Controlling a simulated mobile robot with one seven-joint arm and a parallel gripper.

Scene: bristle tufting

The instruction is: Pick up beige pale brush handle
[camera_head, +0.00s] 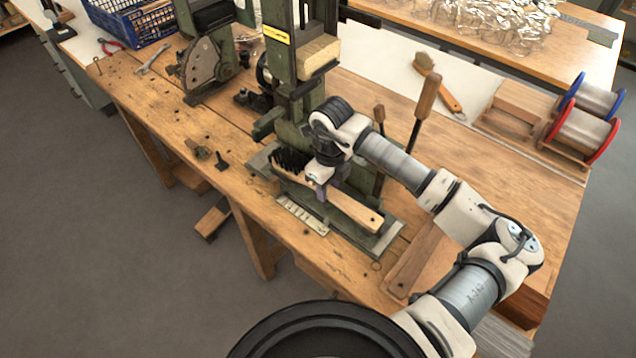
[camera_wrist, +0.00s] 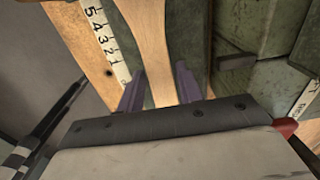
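The pale beige brush handle (camera_head: 357,211) belongs to a brush with a black bristle block (camera_head: 290,160), lying across the base of the green machine. In the wrist view the pale handle (camera_wrist: 152,40) runs down between the two purple fingers of my gripper (camera_wrist: 160,92). One finger is on each side, close to the handle's edges; whether they press on it I cannot tell. In the head view my gripper (camera_head: 319,190) points down over the handle, beside the bristle block, and hides part of it.
The green machine's column (camera_head: 296,100) stands just behind my gripper. Two wooden-handled levers (camera_head: 425,97) rise to its right. A ruler strip (camera_head: 302,214) lies in front. Another brush (camera_head: 450,98) lies on the white sheet, near a spool rack (camera_head: 510,118).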

